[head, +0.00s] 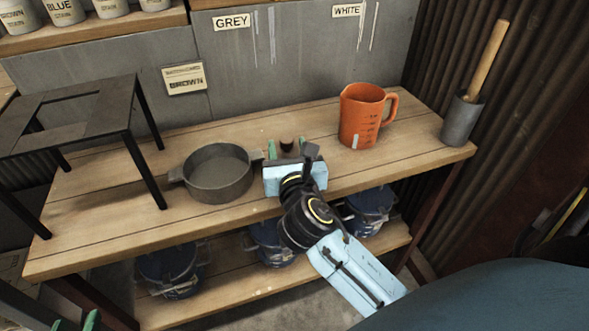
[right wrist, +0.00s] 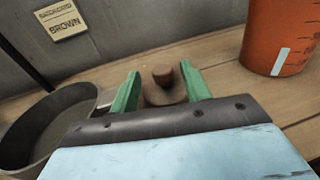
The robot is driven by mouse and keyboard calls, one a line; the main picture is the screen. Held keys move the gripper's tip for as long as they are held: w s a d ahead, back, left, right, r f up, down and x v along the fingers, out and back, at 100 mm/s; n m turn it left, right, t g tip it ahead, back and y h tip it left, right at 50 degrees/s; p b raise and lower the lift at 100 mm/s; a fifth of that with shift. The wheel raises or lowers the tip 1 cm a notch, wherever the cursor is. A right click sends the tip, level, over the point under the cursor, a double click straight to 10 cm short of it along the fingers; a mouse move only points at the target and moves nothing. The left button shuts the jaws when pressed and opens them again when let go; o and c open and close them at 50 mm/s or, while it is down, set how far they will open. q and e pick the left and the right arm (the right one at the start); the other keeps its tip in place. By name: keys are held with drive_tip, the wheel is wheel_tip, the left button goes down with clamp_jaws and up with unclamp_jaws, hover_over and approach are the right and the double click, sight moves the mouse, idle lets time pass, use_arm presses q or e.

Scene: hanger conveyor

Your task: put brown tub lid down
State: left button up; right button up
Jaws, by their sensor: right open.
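The brown tub lid (right wrist: 163,92) has a round knob on top and shows between the fingers of my right gripper (right wrist: 160,76) in the right wrist view. The gripper is open, with a green finger on each side of the lid. The lid appears to lie on the wooden bench (head: 110,215), but its near edge is hidden by the gripper. In the head view, only the dark knob (head: 287,144) shows clearly beyond my right gripper (head: 287,150). The green fingertips of my left gripper (head: 76,322) show apart at the bottom left edge, with nothing visible between them.
A grey two-handled pot (head: 218,180) stands just left of the right gripper. An orange jug (head: 362,118) stands to its right. A black metal stand (head: 85,115) is on the left, and a grey holder (head: 461,120) with a wooden handle on the right. Blue tubs (head: 170,270) sit below.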

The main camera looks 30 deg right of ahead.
use_arm(q)
drive_tip(key=s+a+f+g+y+p, duration=0.1)
drive_tip(key=s+a+f+g, duration=0.2)
drive_tip(key=s+f+g, duration=0.2)
drive_tip(key=shift+s+f+g+y+p, duration=0.35)
drive_tip(key=shift+f+g+y, duration=0.05)
drive_tip(key=shift+f, duration=0.25)
use_arm(e)
drive_tip(key=v, duration=0.9)
